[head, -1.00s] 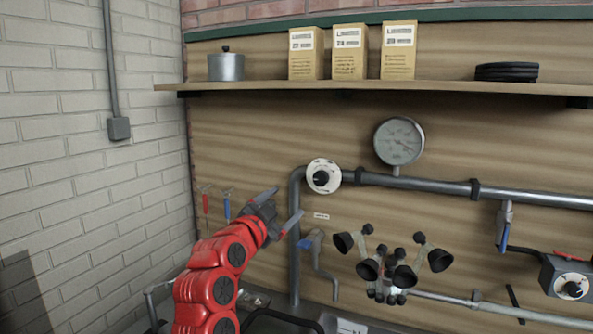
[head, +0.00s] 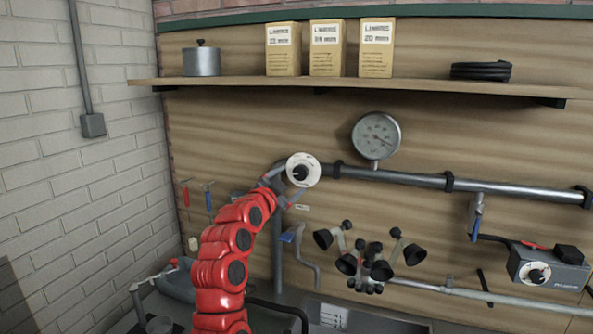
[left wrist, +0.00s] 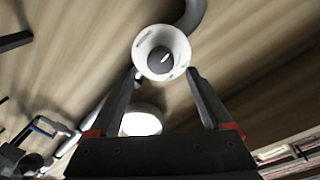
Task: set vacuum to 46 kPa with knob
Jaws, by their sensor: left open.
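The vacuum knob is a white round dial with a black centre (head: 301,171), mounted at the left end of the grey pipe. It also shows in the left wrist view (left wrist: 163,53). The round pressure gauge (head: 376,135) sits above the pipe to the right; its reading is too small to tell. My left gripper (head: 283,185) is at the lower left of the knob. In the left wrist view its open fingers (left wrist: 163,73) are apart, with their tips at the lower left and lower right of the dial. I cannot tell whether they touch it. My right gripper is out of view.
The pipe (head: 410,180) runs right along the wooden wall. A grey box with a white dial (head: 547,268) is at right. A shelf (head: 350,87) runs above.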

